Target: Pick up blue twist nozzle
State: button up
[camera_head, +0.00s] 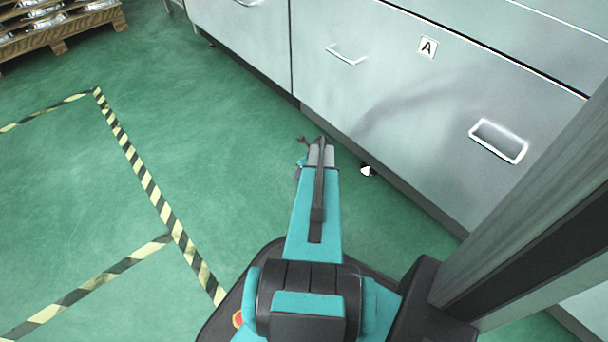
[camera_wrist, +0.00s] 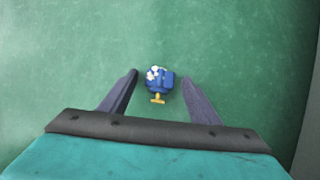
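The blue twist nozzle (camera_wrist: 158,80) lies on the green floor in the wrist view. It is a small blue piece with white spots on top and a yellow stem pointing toward my gripper. My gripper (camera_wrist: 160,82) is open, with one dark finger on each side of the nozzle. Clear floor shows between the nozzle and both fingers, and how far the fingertips are above the floor I cannot tell. In the head view my gripper (camera_head: 312,145) points down to the floor near the cabinets, and the nozzle is not visible there, probably hidden by my arm.
Grey cabinets (camera_head: 400,95) with handles and an "A" label (camera_head: 428,47) stand close to the right of my gripper. Striped floor tape (camera_head: 150,185) and a wooden pallet (camera_head: 60,30) are left. Open floor lies between.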

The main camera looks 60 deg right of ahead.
jog(key=c, duration=1.1)
jog(key=shift+r, duration=0.1)
jog(key=shift+r+p, duration=0.8)
jog(key=shift+r, duration=0.25)
jog(key=shift+a+r+p, duration=0.1)
jog(key=shift+r+p, duration=0.55)
jog(key=shift+r, duration=0.3)
jog(key=s+a+p, duration=0.1)
jog(key=s+a, duration=0.2)
jog(key=a, duration=0.1)
jog(key=s+a+p, duration=0.2)
jog(key=s+a, duration=0.1)
jog(key=a, duration=0.1)
jog(key=s+a+p, duration=0.1)
jog(key=s+a, duration=0.2)
jog(key=a, duration=0.2)
jog(key=shift+r, duration=0.4)
